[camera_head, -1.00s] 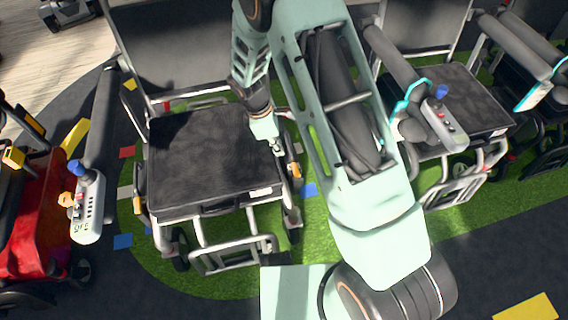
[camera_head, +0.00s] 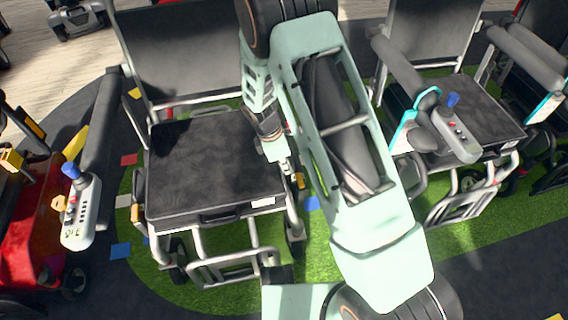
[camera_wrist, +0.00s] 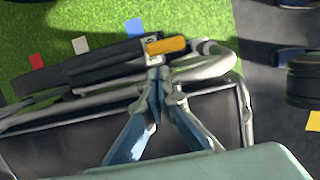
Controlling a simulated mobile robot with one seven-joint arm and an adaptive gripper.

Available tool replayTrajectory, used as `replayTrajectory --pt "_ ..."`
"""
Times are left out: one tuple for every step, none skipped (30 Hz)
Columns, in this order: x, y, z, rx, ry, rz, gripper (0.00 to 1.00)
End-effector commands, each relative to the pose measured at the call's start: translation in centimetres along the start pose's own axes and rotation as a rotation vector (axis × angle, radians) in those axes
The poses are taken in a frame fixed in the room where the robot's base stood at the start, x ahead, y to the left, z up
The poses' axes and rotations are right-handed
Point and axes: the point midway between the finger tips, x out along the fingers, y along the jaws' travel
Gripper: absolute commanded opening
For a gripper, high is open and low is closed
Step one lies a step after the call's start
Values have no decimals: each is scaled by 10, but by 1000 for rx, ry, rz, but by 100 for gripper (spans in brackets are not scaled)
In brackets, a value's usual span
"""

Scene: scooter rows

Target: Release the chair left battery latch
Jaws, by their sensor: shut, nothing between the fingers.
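The chair (camera_head: 212,165) with a dark seat stands left of centre in the head view. An orange-yellow latch lever (camera_head: 301,181) sits low on its picture-right side frame. In the wrist view the same latch (camera_wrist: 168,46) lies level on a pale bracket beside a dark bar. My gripper (camera_head: 290,170) is shut and empty, pointing down at the seat's picture-right edge, just beside the latch. In the wrist view my fingertips (camera_wrist: 161,76) are together just below the latch and bracket. I cannot tell whether they touch. Another yellowish piece (camera_head: 138,210) shows on the chair's picture-left side.
An armrest with a joystick controller (camera_head: 80,207) stands at the left, near a red scooter (camera_head: 28,225). A second chair (camera_head: 465,110) with a joystick controller (camera_head: 455,132) stands to the right of my arm. The grey floor in front is clear.

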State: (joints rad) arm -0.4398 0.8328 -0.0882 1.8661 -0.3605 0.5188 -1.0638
Motion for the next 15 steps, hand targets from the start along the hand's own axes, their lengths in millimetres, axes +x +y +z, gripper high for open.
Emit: replayTrajectory --pt "13 0 -1 -1 -1 -2 0" --pt "18 0 -1 -1 -1 -1 0" --pt "24 0 -1 -1 0 0 0" --pt "27 0 -1 -2 0 0 0" --pt "31 0 -1 -2 -1 -1 0" --pt "35 0 -1 -2 -1 -1 0" --pt "37 0 0 -2 -1 0 0" --pt "39 0 0 -2 -1 0 0" --pt "41 0 0 -1 0 1 0" --pt "42 1 0 -1 0 1 0" --pt "42 1 0 -1 0 2 0" --pt "43 1 0 -1 0 2 0" --pt "43 1 0 -1 0 2 0" --pt "43 1 0 -1 0 2 0" --pt "43 0 0 -1 0 2 0"
